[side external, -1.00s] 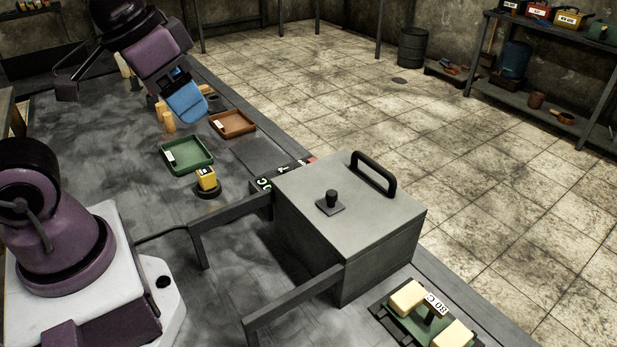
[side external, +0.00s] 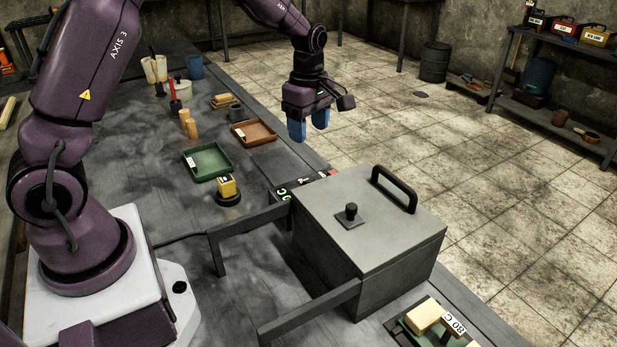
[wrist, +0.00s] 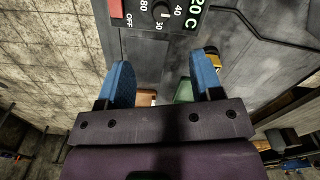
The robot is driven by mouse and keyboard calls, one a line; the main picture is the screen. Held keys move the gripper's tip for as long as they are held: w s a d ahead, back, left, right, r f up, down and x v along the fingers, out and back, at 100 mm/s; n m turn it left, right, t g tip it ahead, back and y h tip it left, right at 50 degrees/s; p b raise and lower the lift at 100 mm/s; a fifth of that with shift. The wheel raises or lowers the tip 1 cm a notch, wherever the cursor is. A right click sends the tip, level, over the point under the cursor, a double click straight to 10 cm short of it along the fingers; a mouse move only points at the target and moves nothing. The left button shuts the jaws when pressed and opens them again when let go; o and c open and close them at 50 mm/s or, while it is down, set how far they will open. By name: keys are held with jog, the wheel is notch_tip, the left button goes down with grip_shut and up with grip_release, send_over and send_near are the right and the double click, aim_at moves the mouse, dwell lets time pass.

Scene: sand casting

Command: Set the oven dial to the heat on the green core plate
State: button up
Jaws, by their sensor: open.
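The grey box oven (side external: 375,225) stands on the bench with its lid down. Its dark control panel (side external: 292,188) is at its far-left side. In the wrist view the dial (wrist: 162,11) sits among OFF, 80, 30 and 40 marks, partly cut by the top edge; its exact pointing is unclear. A green display (wrist: 193,14) reads 20 C. The green core plate (side external: 408,331), lower right, holds yellow blocks and a white tag (side external: 454,322) that appears to read 80 C. My gripper (side external: 308,127) is open and empty, above and beyond the panel; blue fingers show in the wrist view (wrist: 162,75).
A yellow block on a dark round base (side external: 227,190), a green tray (side external: 208,161) and a brown tray (side external: 254,132) lie left of the panel. Grey rails stand in front of the oven.

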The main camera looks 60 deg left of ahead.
aim_at(308, 179)
jog(key=shift+n, duration=0.4)
notch_tip(308, 179, down, 13)
jog(key=shift+f, duration=0.1)
jog(key=c, duration=0.9)
